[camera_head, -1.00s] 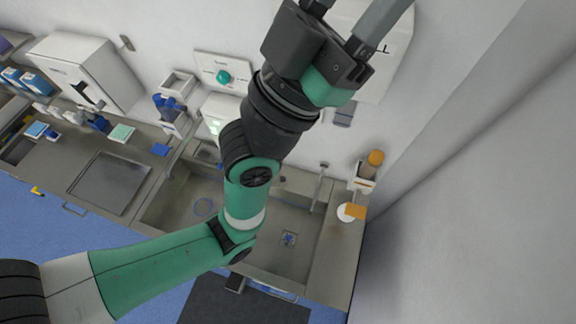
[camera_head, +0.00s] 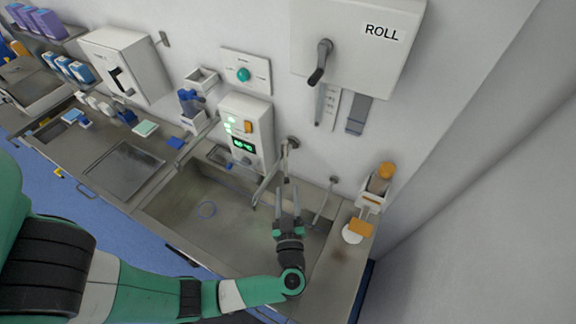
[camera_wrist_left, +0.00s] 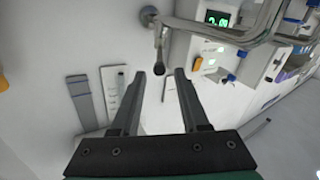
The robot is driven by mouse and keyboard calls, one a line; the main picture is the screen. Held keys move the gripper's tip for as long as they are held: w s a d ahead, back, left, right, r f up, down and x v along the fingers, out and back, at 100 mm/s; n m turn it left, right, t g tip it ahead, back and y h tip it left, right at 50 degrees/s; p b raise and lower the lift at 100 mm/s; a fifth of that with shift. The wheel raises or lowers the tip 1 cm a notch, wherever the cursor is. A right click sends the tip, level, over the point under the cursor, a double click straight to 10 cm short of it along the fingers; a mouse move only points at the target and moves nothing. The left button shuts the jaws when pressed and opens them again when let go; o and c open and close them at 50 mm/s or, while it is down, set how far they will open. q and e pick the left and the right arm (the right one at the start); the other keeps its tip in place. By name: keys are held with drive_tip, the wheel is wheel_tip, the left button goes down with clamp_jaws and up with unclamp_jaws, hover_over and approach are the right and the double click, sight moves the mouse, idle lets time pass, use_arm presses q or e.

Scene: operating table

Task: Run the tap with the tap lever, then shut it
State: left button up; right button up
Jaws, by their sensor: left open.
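The tap has a steel spout (camera_head: 266,183) reaching out over the sink from a round mount on the wall (camera_head: 292,142). The spout also shows as a pipe in the left wrist view (camera_wrist_left: 215,33). The tap lever (camera_head: 285,164) hangs down close to the mount; in the left wrist view its dark tip (camera_wrist_left: 159,68) appears between my fingertips. My left gripper (camera_head: 288,190) is open and empty, pointing at the wall just below the lever; it also shows in the left wrist view (camera_wrist_left: 160,74). I cannot tell whether a finger touches the lever. No water stream is visible. My right gripper is out of view.
A wall unit with a green display (camera_head: 246,135) is left of the tap. The steel sink (camera_head: 205,208) lies below. A thin post (camera_head: 325,200) and an orange-capped bottle (camera_head: 381,178) stand to the right. A roll dispenser (camera_head: 355,40) hangs above.

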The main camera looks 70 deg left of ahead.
sight(286, 163)
use_arm(q)
drive_tip(key=x, duration=1)
drive_tip(key=shift+w+a, duration=0.25)
drive_tip(key=shift+a, duration=0.1)
clamp_jaws()
idle(0.8)
